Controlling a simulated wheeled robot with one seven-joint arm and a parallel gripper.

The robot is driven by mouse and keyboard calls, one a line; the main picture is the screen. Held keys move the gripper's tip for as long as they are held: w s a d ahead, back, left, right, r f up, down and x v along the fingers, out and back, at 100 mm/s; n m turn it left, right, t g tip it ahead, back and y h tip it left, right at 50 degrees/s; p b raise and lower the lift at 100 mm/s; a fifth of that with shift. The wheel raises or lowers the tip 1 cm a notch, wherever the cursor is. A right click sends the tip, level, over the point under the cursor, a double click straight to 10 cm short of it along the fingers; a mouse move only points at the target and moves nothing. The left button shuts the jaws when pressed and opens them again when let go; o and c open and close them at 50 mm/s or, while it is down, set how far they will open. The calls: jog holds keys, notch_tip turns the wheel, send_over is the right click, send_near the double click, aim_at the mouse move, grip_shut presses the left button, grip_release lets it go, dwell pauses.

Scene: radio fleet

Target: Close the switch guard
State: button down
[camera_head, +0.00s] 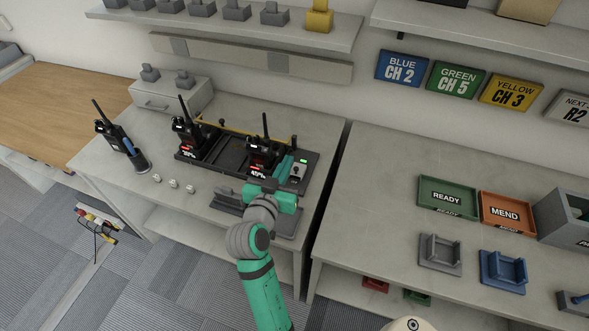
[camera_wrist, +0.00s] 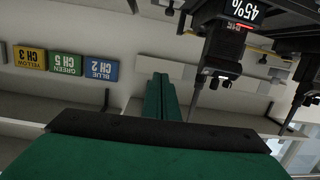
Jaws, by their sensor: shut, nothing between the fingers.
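The switch panel (camera_head: 303,161) with a lit green indicator is at the right end of the black charger bank (camera_head: 228,159) in the head view. A small pale part (camera_head: 296,171), which looks like the switch with its guard, sits below the light. It is too small to tell how the guard stands. My gripper (camera_head: 287,162) is just left of this part, its teal fingers pointing to the back of the bench. I cannot tell whether they touch it. In the wrist view the fingers (camera_wrist: 160,98) are shut and empty; no switch or guard shows clearly there.
The right-hand bench (camera_head: 370,215) has clear room.

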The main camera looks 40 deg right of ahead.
jog(key=shift+m+g+y, duration=0.5)
jog(key=shift+m+y, duration=0.2)
jog(key=shift+m, duration=0.2)
jog(key=w+d+f, duration=0.1)
jog(key=f, duration=0.1)
jog(key=d+f, duration=0.2)
jog(key=f, duration=0.1)
jog(key=w+d+f, duration=0.1)
jog(key=d+f, duration=0.1)
jog(key=f, duration=0.1)
jog(key=shift+w+d, duration=0.25)
jog(key=shift+w, duration=0.05)
jog(key=shift+f, duration=0.6)
jog(key=shift+a, duration=0.1)
